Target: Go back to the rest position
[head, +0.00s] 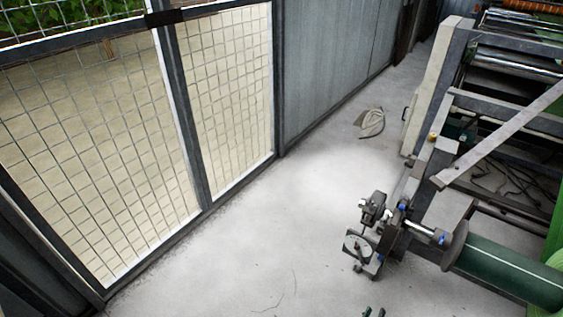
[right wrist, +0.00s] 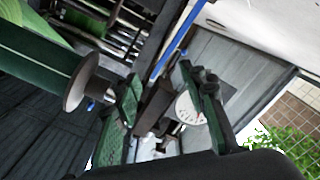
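My right gripper (head: 374,312) shows only as two small dark green fingertips at the bottom edge of the head view, right of the middle. In the right wrist view its two green fingers (right wrist: 160,76) stand well apart, with nothing held between them. The gripper is open and empty. Behind the gap, the wrist view shows parts of the machine and a blue bar. My left gripper is in neither view.
A machine (head: 500,120) with a green roll (head: 510,273) stands on the right; its metal bracket (head: 361,247) juts out just beyond my right fingertips. A mesh fence (head: 90,160) runs along the left. A coiled item (head: 371,123) lies on the floor. The pale floor (head: 250,240) between is mostly clear.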

